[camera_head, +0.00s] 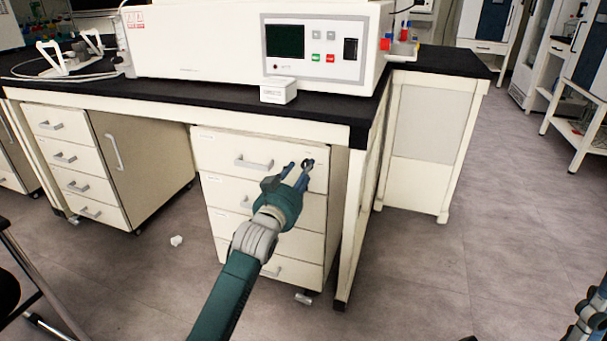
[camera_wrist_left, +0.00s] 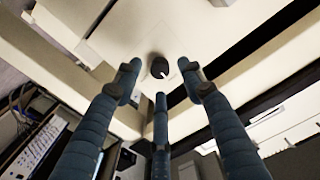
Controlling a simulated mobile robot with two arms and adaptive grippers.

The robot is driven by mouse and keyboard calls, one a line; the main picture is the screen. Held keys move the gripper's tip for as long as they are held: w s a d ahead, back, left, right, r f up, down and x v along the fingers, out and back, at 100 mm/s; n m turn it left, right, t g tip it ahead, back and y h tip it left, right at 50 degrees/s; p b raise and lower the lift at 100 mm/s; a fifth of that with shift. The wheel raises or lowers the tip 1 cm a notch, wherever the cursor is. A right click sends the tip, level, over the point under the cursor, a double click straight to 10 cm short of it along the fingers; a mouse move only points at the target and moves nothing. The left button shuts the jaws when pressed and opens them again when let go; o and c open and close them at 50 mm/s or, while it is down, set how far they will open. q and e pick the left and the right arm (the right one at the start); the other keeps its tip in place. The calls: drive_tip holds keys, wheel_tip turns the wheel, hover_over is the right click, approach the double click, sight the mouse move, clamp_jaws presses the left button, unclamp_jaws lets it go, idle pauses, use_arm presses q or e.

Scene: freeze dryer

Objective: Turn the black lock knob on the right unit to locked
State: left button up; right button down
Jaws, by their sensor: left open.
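The right drawer unit (camera_head: 228,147) stands under the bench, with several cream drawers and grey handles. Its black lock knob (camera_head: 309,162) is on the upper right of the top drawer front, partly hidden by my fingers. The knob also shows in the left wrist view (camera_wrist_left: 158,68), round and dark with a pale mark. My left gripper (camera_head: 292,170) is open in front of the top drawer. In the left wrist view its fingers (camera_wrist_left: 160,78) are spread around the knob's position, with a visible gap on each side. Whether any fingertip touches the drawer is unclear.
The bench leg (camera_head: 349,215) stands just right of the unit. A freeze dryer (camera_head: 200,40) and a small white box (camera_head: 278,91) sit on the black benchtop (camera_head: 180,100) above. A left drawer unit (camera_head: 125,165) is apart. A dark blue part, likely mine, shows at the lower right edge.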

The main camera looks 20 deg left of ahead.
use_arm(q)
drive_tip(key=shift+w, duration=1.1)
clamp_jaws()
